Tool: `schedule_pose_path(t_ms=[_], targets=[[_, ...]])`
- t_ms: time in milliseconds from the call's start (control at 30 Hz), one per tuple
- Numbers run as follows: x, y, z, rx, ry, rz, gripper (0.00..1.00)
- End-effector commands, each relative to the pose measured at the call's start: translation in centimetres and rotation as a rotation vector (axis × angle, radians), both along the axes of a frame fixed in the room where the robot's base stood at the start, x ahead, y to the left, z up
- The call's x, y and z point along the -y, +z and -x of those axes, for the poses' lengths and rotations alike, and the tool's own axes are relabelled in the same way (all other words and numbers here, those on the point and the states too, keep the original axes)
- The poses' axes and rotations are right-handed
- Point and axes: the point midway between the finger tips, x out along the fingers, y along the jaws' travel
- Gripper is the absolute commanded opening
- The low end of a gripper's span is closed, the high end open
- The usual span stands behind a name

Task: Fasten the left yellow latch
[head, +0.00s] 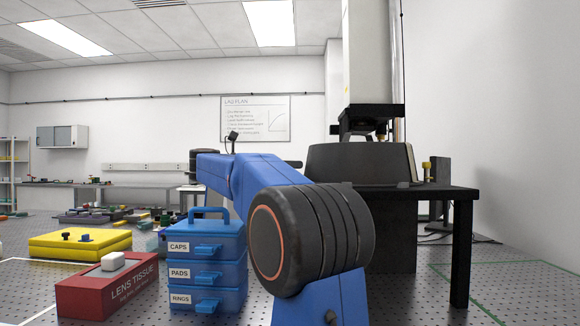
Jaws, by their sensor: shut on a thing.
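A dark sloped cover (345,166) sits on the black bench under the tall white instrument column. A yellow latch (427,166) stands at its right side. The left yellow latch does not show; its place at the cover's left side is behind my blue arm. Only a small dark end of my gripper (295,163) seems to show past the arm, beside the cover's left edge. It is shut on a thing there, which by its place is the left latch. The fingers and the latch's position are hidden.
The black bench (459,245) stands at the right. Blue drawers (207,265) marked CAPS, PADS and RINGS, a red LENS TISSUE box (107,290) and a yellow case (80,244) stand at the left on the perforated surface. My large elbow joint blocks the view centre.

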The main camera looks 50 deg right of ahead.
Motion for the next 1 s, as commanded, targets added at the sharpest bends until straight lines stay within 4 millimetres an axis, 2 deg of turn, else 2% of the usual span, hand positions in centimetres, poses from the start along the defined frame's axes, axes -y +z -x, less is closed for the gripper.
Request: schedule_pose_path(t_ms=[600,1000], targets=[[0.02,0.08,0.09,0.001,0.351,0.0,0.0],[-0.01,0.02,-0.05,0.0,0.382,0.001,0.0]])
